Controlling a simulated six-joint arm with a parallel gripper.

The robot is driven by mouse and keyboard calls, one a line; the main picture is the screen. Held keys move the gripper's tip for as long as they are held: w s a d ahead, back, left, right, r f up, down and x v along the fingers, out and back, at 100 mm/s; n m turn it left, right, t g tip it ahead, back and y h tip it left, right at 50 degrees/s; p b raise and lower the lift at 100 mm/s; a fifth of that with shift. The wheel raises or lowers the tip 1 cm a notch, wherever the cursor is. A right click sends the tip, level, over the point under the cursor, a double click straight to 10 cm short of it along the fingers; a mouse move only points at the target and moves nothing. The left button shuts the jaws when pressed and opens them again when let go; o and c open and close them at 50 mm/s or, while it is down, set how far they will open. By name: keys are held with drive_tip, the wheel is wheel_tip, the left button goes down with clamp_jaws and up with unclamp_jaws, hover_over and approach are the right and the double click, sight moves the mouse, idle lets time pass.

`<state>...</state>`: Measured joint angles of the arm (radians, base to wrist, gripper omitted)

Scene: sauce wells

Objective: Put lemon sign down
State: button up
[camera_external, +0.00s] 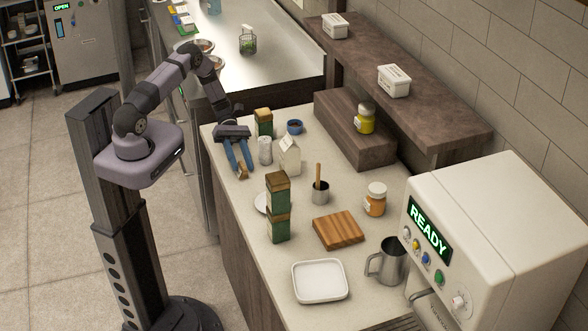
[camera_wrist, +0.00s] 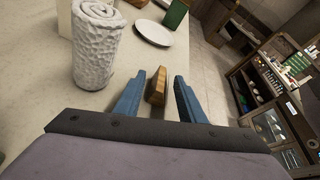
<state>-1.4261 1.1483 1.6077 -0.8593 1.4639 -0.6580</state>
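A small brown wooden piece (camera_external: 242,173) stands near the left edge of the pale counter. It may be the lemon sign, but no lemon picture shows on the side in view. My gripper (camera_external: 238,165) points down at it with two blue fingers. In the wrist view, the wooden piece (camera_wrist: 156,88) is between the fingertips of my gripper (camera_wrist: 160,88), with a narrow gap showing on each side. The fingers look open around it, not pressed on it. Its lower part is partly hidden in the external view.
A white textured roll (camera_wrist: 95,45) stands close beside the fingers. A milk carton (camera_external: 290,158), stacked green tins (camera_external: 278,207) and a white plate (camera_wrist: 154,33) are nearby on the counter (camera_external: 250,212). The counter edge drops to the floor close to my gripper.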

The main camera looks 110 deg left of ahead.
drive_tip(key=shift+f, duration=0.1)
drive_tip(key=shift+s+a+b, duration=0.45)
drive_tip(key=shift+a+b, duration=0.05)
drive_tip(key=shift+b, duration=0.05)
drive_tip(key=b+v, duration=0.3)
drive_tip(key=v, duration=0.2)
drive_tip(key=shift+w, duration=0.15)
drive_tip(key=shift+s+a+r+b, duration=0.3)
drive_tip(key=shift+s+a+b, duration=0.05)
drive_tip(key=o, duration=0.8)
drive_tip(key=shift+r, duration=0.1)
drive_tip(key=shift+o, duration=0.2)
